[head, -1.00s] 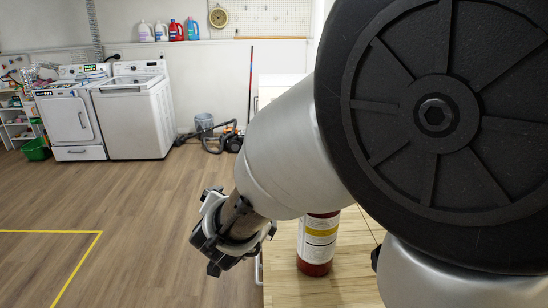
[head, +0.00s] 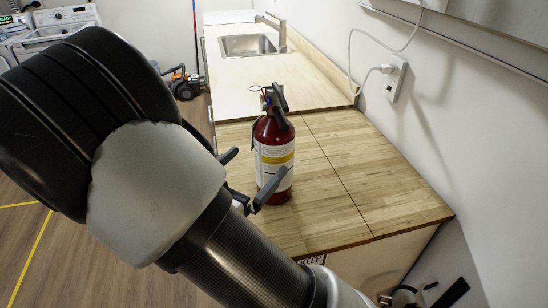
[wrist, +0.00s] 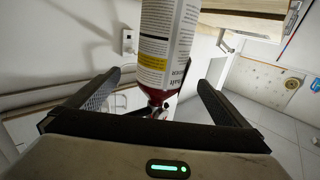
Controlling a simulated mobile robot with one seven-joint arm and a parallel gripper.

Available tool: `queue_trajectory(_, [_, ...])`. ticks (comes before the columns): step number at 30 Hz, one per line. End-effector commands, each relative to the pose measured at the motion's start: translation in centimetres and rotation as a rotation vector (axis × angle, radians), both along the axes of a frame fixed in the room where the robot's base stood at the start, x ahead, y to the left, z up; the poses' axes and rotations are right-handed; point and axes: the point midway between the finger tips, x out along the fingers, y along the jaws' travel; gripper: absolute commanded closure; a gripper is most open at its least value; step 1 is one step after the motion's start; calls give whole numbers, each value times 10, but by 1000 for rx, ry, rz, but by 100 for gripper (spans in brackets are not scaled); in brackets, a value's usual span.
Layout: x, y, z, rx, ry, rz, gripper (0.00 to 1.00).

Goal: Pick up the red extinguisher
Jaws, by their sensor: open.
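The red extinguisher (head: 274,145) stands upright on the wooden counter (head: 365,190), with a black handle on top and a white and yellow label. My gripper (head: 249,172) is open and empty, at about the height of the label, on the near left side of the bottle. In the wrist view the extinguisher (wrist: 165,45) appears upside down, in the gap between the two fingers of my gripper (wrist: 160,82). I cannot tell whether the fingertips reach around it or touch it. My arm hides part of the counter's left edge.
A sink (head: 252,46) with a tap is set in the lighter counter behind. A wall outlet (head: 394,80) with a white cord is on the right wall. The wooden counter is clear to the right of the bottle. A washer (head: 60,22) stands at the far left.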

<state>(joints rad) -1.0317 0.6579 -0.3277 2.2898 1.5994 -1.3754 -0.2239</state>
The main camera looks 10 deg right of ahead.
Motion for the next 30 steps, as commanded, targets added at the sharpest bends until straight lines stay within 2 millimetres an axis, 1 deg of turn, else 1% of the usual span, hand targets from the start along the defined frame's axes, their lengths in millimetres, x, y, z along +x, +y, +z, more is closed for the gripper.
queue_trajectory(1, [6, -8, 0, -1, -1, -4, 0])
queue_trajectory(3, [14, -14, 0, 1, -1, -2, 0])
queue_trajectory(11, [28, -27, 1, 1, 0, 0, 0])
queue_trajectory(19, [56, -53, 3, 1, 0, -1, 0])
queue_trajectory(23, [62, -57, 3, 1, 0, 1, 0])
queue_trajectory(29, [62, -57, 2, 1, 0, 1, 0])
queue_trajectory(30, [62, -57, 2, 1, 0, 1, 7])
